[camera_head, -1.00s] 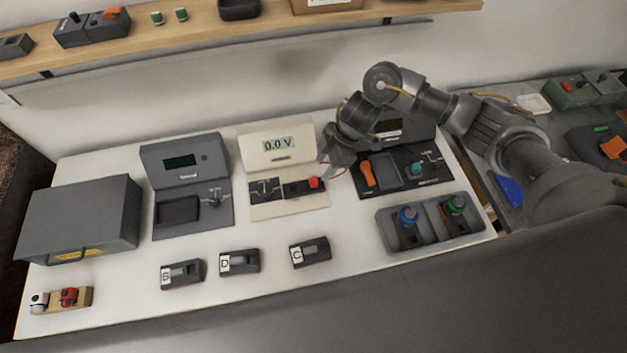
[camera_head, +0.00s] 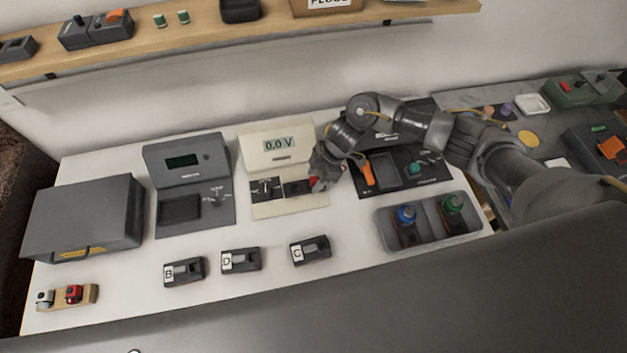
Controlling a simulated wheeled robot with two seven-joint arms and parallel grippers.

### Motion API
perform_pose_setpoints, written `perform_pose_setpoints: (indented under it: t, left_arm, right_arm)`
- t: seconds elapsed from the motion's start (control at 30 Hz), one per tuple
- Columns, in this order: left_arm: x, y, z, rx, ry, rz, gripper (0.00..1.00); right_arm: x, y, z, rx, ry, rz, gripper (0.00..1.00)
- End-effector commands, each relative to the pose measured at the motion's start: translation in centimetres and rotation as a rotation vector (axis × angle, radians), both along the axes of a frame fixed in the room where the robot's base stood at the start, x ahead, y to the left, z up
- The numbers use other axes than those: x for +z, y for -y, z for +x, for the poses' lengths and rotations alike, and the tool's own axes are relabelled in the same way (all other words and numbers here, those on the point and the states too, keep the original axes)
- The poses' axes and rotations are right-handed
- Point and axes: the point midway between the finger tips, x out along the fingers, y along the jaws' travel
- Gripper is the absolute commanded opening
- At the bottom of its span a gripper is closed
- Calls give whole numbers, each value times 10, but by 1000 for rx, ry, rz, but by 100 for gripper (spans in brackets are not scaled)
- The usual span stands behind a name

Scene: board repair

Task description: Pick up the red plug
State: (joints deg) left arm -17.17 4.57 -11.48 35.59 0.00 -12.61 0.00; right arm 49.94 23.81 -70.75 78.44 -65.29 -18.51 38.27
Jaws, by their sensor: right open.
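A red plug (camera_head: 73,293) stands in a small wooden block (camera_head: 88,296) at the front left of the white table, beside a white plug (camera_head: 45,298). Another small red piece (camera_head: 313,183) shows at the right side of the cream meter (camera_head: 272,145), which reads 0.0 V. My right gripper (camera_head: 321,184) is open, low over the meter's right edge, right at this red piece and partly covering it. I cannot tell whether it touches the piece. My left gripper is not in view.
Right of the gripper is a black panel with an orange lever (camera_head: 366,171). A grey tray (camera_head: 462,236) holds a blue-topped and a green-topped part. Modules B (camera_head: 186,271), D (camera_head: 241,260) and C (camera_head: 311,250) lie in front. A grey case (camera_head: 85,215) stands left.

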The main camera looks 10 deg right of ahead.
Motion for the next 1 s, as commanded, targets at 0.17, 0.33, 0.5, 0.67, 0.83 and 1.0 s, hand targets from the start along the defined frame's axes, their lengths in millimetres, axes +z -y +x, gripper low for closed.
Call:
perform_pose_setpoints:
  t: [0.17,0.33,0.5,0.67,0.83,1.0]
  left_arm:
    - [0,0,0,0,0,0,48]
    - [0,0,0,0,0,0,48]
    - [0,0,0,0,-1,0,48]
    - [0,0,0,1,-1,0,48]
    - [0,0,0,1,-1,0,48]
    - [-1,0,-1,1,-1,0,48]
  right_arm:
    - [0,0,0,0,0,0,26]
    - [1,0,0,0,0,0,4]
    - [1,0,0,0,0,0,0]
    - [2,0,0,1,1,1,0]
    - [13,-1,1,1,2,2,0]
    - [40,-4,-5,6,3,4,0]
